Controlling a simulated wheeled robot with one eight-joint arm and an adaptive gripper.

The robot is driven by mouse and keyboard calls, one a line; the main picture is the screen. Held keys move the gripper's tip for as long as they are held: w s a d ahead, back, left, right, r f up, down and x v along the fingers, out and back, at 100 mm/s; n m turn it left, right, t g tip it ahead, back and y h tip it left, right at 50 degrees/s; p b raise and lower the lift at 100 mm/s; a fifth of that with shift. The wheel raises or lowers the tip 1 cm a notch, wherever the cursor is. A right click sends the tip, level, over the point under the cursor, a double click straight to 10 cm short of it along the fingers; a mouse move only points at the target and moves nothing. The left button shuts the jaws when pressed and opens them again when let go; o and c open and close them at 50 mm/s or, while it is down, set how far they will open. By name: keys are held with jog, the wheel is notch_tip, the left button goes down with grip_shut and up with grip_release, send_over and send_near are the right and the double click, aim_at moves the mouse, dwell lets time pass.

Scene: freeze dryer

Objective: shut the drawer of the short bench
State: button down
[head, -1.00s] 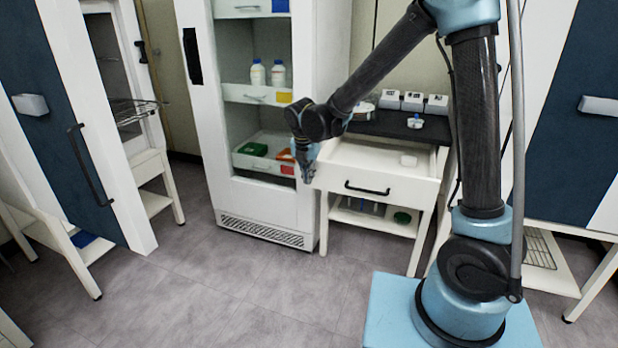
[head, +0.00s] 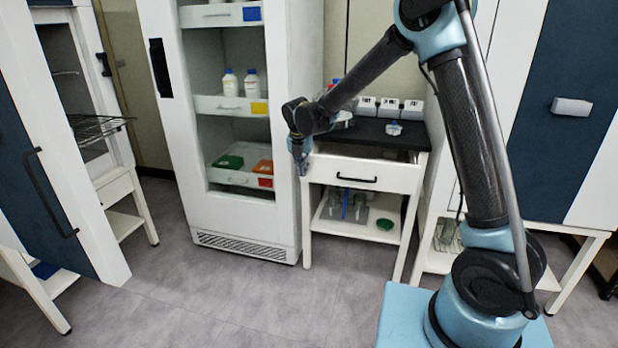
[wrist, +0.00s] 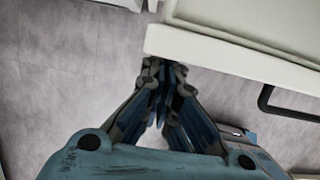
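The short bench has a black top (head: 385,136) and a white drawer (head: 335,172) with a black bar handle (head: 357,179). My gripper (head: 300,172) is at the left end of the drawer front. In the wrist view, my gripper's fingers (wrist: 163,68) meet at the tips, shut and empty, at the lower left edge of the drawer front (wrist: 230,50). The handle (wrist: 288,105) is to their right. I cannot tell whether the tips touch the front.
A tall white cabinet (head: 245,222) with bottles and trays on its shelves stands close left of the bench. The bench's lower shelf (head: 355,229) holds a green item (head: 385,224). White boxes (head: 390,106) stand on the bench top. The floor (head: 230,300) in front is clear.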

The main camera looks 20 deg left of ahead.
aim_at(313, 152)
jog(key=w, duration=0.9)
jog(key=w+a, duration=0.1)
jog(key=w, duration=0.4)
jog(key=shift+w, duration=0.45)
